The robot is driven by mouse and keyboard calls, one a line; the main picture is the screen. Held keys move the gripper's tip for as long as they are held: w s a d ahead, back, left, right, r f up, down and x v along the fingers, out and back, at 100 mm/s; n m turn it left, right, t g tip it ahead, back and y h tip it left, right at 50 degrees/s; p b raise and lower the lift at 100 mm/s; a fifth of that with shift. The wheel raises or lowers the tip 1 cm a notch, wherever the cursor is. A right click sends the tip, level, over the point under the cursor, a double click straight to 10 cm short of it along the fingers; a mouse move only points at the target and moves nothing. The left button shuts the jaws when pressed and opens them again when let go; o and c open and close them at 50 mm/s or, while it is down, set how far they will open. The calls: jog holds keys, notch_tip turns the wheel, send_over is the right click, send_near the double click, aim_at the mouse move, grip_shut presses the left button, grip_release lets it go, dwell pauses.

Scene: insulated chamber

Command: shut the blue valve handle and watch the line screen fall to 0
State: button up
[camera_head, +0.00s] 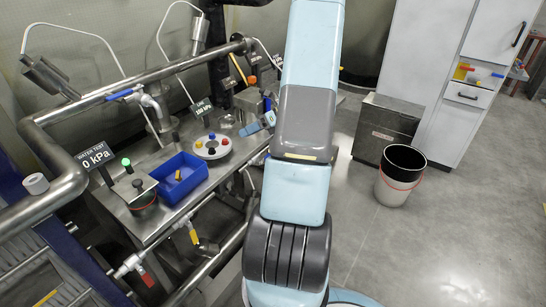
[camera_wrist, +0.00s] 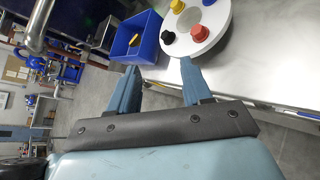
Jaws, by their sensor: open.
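In the head view a blue valve handle (camera_head: 120,95) sticks out to the left from a metal valve at the bent pipe, close to the thick rail. A large screen (camera_head: 95,157) reads "WATER TEST 0 kPa". A smaller screen (camera_head: 203,108) farther back seems to read 100 kPa; its small label is unclear. My gripper (camera_head: 259,124) is at the bench's right edge, well right of the blue handle and apart from it. In the wrist view my gripper (camera_wrist: 160,66) has its two blue fingers spread with nothing between them. The blue handle cannot be made out there.
A blue bin (camera_head: 181,178) with a yellow piece and a round white plate (camera_head: 210,147) with coloured knobs sit on the bench. The thick rail (camera_head: 150,78) crosses above it. Yellow (camera_head: 193,235) and red (camera_head: 147,280) handles are below. A bucket (camera_head: 400,176) stands on the floor.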

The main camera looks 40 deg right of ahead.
jog(key=s+d+f+m+t+h, duration=0.4)
jog(key=d+f+m+t, duration=0.1)
jog(key=d+f+m, duration=0.5)
jog(key=s+d+f+m+t+h, duration=0.35)
jog(key=d+f+m+t, duration=0.25)
jog(key=d+f+m, duration=0.5)
jog(key=w+a+f+n, duration=0.1)
jog(key=w+a, duration=0.4)
jog(key=w, duration=0.7)
jog(key=shift+w+a, duration=0.2)
jog(key=shift+w, duration=0.05)
grip_shut()
jog(key=shift+y, duration=0.25)
